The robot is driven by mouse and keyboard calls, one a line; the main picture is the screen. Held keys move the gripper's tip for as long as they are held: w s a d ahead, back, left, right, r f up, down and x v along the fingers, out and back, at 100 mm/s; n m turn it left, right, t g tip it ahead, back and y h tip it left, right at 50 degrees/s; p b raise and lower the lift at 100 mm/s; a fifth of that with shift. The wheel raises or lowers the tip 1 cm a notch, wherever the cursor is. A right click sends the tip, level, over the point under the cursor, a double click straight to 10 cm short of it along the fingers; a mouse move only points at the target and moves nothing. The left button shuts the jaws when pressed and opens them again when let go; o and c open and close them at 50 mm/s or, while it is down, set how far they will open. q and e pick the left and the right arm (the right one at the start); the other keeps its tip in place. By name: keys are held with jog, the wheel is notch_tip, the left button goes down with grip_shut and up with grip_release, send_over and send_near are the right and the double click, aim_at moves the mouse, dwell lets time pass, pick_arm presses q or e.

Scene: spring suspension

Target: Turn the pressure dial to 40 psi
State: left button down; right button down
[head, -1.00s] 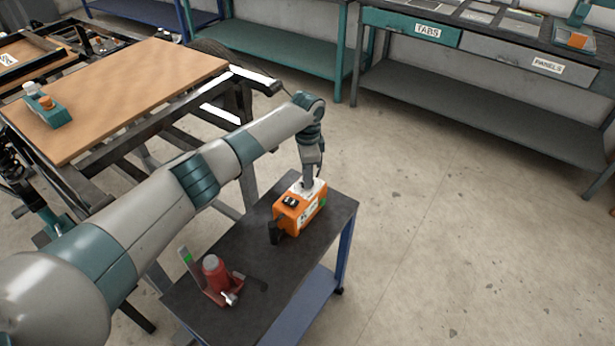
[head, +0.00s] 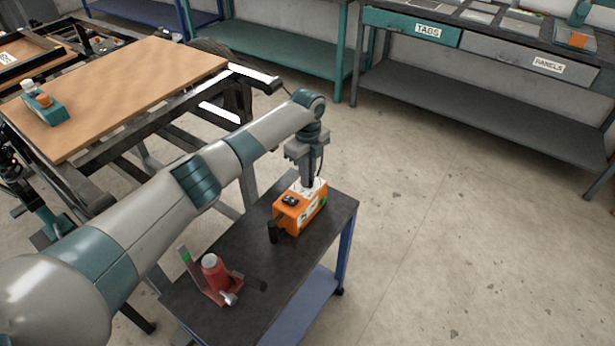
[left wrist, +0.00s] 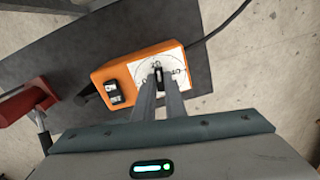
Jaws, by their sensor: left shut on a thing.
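The orange pressure unit (head: 298,210) stands on the dark top of a small cart. In the left wrist view the orange unit (left wrist: 120,68) shows a white dial face (left wrist: 172,68) with printed marks and a black switch (left wrist: 114,91). My left gripper (head: 311,184) reaches down onto the unit's top from above. In the left wrist view its fingers (left wrist: 160,80) are shut on the dark dial knob (left wrist: 158,74) at the middle of the white face. The fingers hide much of the knob and some marks, so I cannot read the setting. My right gripper is not in view.
A black cable (left wrist: 228,22) runs from the unit. A wooden-topped bench (head: 130,85) is behind on the left. Open floor (head: 450,200) lies right of the cart.

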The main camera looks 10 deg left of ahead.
pick_arm(q)
jog(key=m+b, duration=0.1)
jog(key=m, duration=0.4)
jog(key=shift+m, duration=0.3)
jog(key=m+b, duration=0.1)
jog(key=m, duration=0.4)
jog(key=shift+m+b, duration=0.3)
jog(key=shift+b, duration=0.05)
jog(key=shift+m, duration=0.4)
jog(key=shift+m+b, duration=0.65)
jog(key=shift+m, duration=1.45)
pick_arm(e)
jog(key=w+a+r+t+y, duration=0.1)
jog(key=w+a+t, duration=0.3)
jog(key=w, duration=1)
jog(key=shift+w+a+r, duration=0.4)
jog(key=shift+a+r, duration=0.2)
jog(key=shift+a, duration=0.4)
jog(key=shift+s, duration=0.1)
pick_arm(q)
jog(key=c, duration=1.8)
grip_release()
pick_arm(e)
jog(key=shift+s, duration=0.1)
pick_arm(q)
jog(key=shift+r, duration=0.15)
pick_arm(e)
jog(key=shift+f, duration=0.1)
